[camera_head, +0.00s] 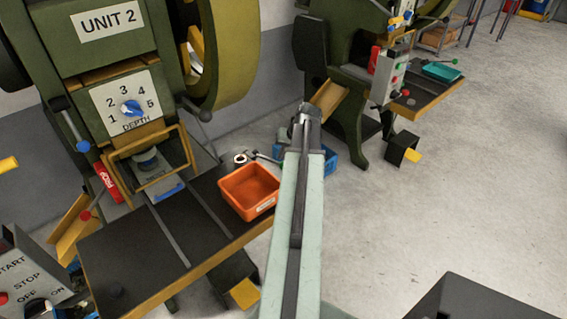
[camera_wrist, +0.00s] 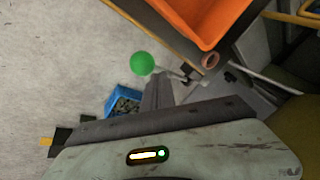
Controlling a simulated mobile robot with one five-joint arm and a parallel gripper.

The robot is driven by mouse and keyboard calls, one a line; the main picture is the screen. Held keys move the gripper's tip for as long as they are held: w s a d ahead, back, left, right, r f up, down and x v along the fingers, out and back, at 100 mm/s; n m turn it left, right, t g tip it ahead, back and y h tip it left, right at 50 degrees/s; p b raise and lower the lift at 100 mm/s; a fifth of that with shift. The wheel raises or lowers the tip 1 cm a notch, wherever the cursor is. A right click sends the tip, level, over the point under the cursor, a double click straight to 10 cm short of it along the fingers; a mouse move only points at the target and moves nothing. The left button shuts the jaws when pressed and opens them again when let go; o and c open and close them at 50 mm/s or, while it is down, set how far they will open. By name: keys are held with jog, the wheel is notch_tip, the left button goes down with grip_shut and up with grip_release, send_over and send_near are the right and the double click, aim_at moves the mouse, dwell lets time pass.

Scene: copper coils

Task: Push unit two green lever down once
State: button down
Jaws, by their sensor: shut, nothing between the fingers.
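The UNIT 2 machine (camera_head: 110,62) stands at the left in the head view. The green ball knob (camera_wrist: 142,63) of a lever shows left of the upper middle in the wrist view. A thin grey rod (camera_wrist: 262,80) comes from the right toward it; its joint to the knob is unclear. In the head view a short rod (camera_head: 265,157) runs behind my arm, and the green knob is hidden. My gripper (camera_head: 305,117) is shut and empty; in the wrist view its tip (camera_wrist: 158,76) appears just below and right of the knob. I see no clear contact.
An orange bin (camera_head: 248,207) sits on the unit's dark table (camera_head: 140,252). A blue bin (camera_wrist: 123,101) with small pieces lies beyond my gripper. Another green machine (camera_head: 346,75) stands behind right.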

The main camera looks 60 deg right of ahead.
jog(key=shift+s+a+f+b, duration=0.1)
jog(key=shift+s+f+b, duration=0.2)
jog(key=shift+f+b, duration=0.45)
jog(key=shift+s+a+f+b, duration=0.1)
jog(key=shift+s+f+b, duration=0.15)
jog(key=shift+f+b, duration=0.55)
jog(key=shift+s+a+f+b, duration=0.1)
jog(key=shift+s+f+b, duration=0.2)
jog(key=shift+f+b, duration=0.45)
dwell(2.2)
jog(key=shift+r, duration=0.1)
dwell(0.4)
jog(key=shift+w+d+r+p, duration=0.1)
jog(key=shift+w+r+p, duration=0.25)
jog(key=shift+r+p, duration=0.55)
jog(key=shift+w+d+r+p, duration=0.15)
jog(key=shift+w+r+p, duration=0.15)
jog(key=shift+r+p, duration=0.6)
jog(key=shift+w+d+r+p, duration=0.1)
jog(key=shift+w+r+p, duration=0.25)
jog(key=shift+r+p, duration=0.55)
jog(key=r+p, duration=0.1)
jog(key=w+r+p, duration=0.1)
jog(key=r+p, duration=0.2)
jog(key=shift+w+d+r+p, duration=0.25)
jog(key=shift+w+d+p, duration=0.05)
jog(key=shift+p, duration=0.05)
